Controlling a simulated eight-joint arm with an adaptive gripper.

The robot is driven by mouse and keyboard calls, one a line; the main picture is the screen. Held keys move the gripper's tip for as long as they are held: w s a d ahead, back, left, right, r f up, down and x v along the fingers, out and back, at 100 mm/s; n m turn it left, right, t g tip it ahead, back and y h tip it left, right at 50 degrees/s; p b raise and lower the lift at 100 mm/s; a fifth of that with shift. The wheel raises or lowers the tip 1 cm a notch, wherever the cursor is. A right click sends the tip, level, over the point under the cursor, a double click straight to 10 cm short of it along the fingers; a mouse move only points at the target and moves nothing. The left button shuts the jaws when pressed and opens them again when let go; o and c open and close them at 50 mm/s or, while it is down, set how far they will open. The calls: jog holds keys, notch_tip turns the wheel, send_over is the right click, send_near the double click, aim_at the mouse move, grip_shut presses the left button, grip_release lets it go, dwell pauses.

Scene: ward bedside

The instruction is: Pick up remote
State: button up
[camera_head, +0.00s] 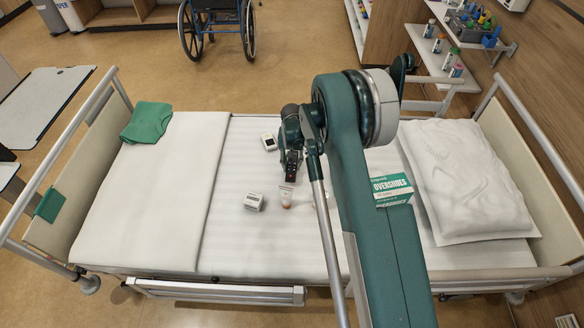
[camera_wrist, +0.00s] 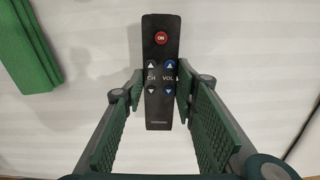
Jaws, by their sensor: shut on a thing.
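The remote (camera_wrist: 161,60) is dark, with a red ON button at its top and CH and VOL arrow buttons below. In the wrist view it stands lengthwise between the green-padded fingers of my gripper (camera_wrist: 162,92). The fingers are shut on its two long sides, near its middle and lower part. The pale striped sheet lies behind it. In the head view my gripper (camera_head: 291,166) is over the middle of the bed, and the remote is hard to make out there against the dark fingers.
Around my gripper on the bed (camera_head: 225,245) are a small white device (camera_head: 269,142), a white box (camera_head: 253,202) and a small tube (camera_head: 287,196). An OVERSHOES box (camera_head: 392,190) and a pillow (camera_head: 465,180) are at right, a green cloth (camera_head: 147,121) at left.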

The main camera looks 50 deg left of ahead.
aim_at(292, 166)
notch_tip(292, 166, up, 6)
jog(key=shift+r+p, duration=0.25)
jog(key=shift+p, duration=0.35)
